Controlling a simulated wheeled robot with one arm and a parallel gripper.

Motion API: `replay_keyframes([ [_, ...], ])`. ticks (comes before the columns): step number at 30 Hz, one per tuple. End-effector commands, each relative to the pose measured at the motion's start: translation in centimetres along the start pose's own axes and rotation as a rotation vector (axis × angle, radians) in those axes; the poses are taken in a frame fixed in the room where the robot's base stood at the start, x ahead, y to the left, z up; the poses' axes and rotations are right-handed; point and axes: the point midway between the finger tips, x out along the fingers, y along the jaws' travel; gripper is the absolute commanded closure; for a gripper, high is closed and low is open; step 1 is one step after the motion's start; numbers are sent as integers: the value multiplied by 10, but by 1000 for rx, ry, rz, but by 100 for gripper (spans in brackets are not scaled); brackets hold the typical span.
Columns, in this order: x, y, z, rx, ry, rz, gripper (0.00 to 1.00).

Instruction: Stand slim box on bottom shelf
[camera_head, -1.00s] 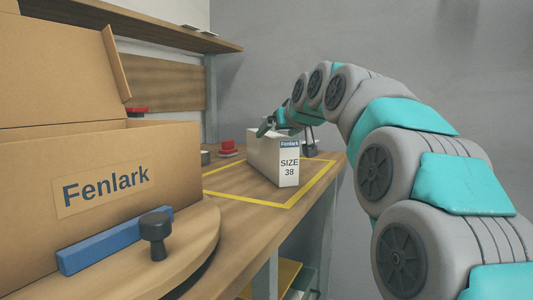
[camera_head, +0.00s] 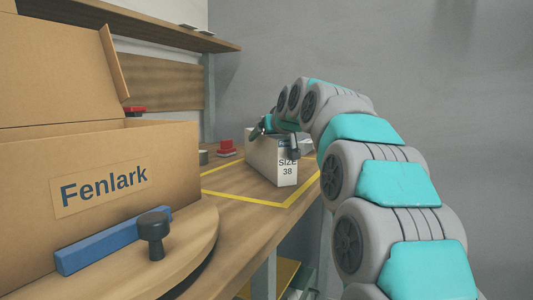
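The slim white box (camera_head: 269,162), marked "SIZE 38", stands upright on the wooden table (camera_head: 235,210) inside a yellow taped outline. My gripper (camera_head: 275,134) is at the top of the box, with one finger on the left side and a dark finger hanging in front of the label end. The fingers look apart, and I cannot tell whether they touch the box. Below the table, at the bottom of the view, a yellow shelf surface (camera_head: 284,274) shows in part; most of the shelving is hidden under the tabletop.
A large open cardboard box marked Fenlark (camera_head: 105,178) stands on a round wooden turntable (camera_head: 190,245) at the left, with a blue bar and black knob (camera_head: 153,229) in front. A red object (camera_head: 227,148) stands behind the slim box. A wall shelf (camera_head: 130,27) runs above.

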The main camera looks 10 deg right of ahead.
Motion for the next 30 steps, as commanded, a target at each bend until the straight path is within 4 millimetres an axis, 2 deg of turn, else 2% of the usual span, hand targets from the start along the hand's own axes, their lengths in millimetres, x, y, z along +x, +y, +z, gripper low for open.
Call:
replay_keyframes([
  [2, 0, 0, 0, 0, 0, 0, 23],
  [22, 0, 0, 0, 0, 0, 0, 98],
  [30, 0, 0, 0, 0, 1, 0, 100],
])
